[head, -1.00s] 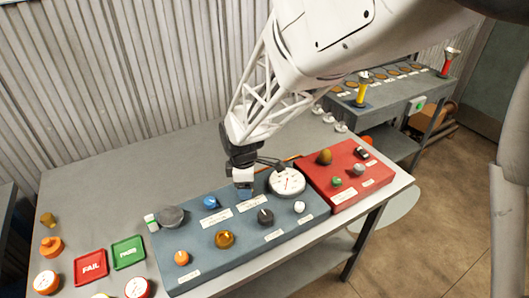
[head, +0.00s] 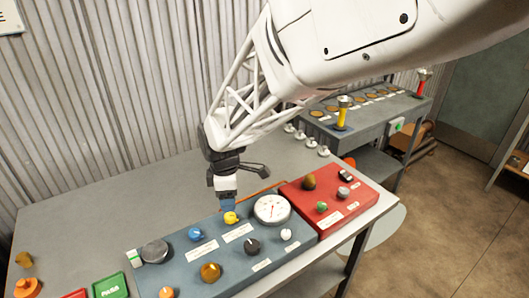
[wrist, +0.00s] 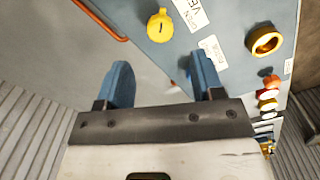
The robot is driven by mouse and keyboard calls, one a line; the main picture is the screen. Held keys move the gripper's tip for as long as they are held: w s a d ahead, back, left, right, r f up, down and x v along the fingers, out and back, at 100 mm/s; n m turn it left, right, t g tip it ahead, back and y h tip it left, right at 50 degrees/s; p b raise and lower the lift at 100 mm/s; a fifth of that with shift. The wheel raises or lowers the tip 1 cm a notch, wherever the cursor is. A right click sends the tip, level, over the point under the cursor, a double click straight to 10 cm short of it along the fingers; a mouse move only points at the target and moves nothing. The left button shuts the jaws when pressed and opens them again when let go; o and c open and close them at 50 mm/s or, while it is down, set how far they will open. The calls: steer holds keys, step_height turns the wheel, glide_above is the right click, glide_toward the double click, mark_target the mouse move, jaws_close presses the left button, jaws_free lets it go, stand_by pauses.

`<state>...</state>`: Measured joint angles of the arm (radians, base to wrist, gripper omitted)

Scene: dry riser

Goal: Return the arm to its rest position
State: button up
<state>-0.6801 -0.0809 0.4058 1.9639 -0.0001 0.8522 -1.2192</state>
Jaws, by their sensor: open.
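My gripper (head: 229,203) hangs above the back edge of the blue panel (head: 190,270), behind the yellow knob (head: 231,218) in the head view. In the wrist view its two blue fingers stand well apart, with nothing held between them (wrist: 164,82). The yellow knob (wrist: 160,26) is beyond the fingers there and apart from them. My white arm reaches in from the upper right of the head view and is bent down over the table.
A round gauge (head: 272,209) sits on the blue panel. A corrugated wall (head: 100,100) stands behind. A second bench (head: 370,118) is at the back right.

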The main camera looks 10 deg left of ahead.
steer(key=shift+r, duration=0.2)
steer(key=shift+d+r, duration=0.25)
steer(key=shift+d, duration=0.25)
steer(key=s+d+r+m, duration=0.1)
steer(key=d+r+m, duration=0.2)
steer(key=d, duration=0.4)
steer(key=s+d+r+m+t, duration=0.1)
steer(key=s+d+r+m, duration=0.2)
steer(key=d, duration=0.5)
steer(key=d+r+m, duration=0.3)
steer(key=d+m, duration=0.1)
steer(key=d, duration=0.3)
steer(key=s+d+r+m+t, duration=0.1)
steer(key=s+d+r+m, duration=0.1)
steer(key=s+d+m, duration=1)
steer(key=shift+s+d+r+t, duration=0.3)
steer(key=shift+s+d, duration=1.4)
steer(key=shift+d, duration=0.8)
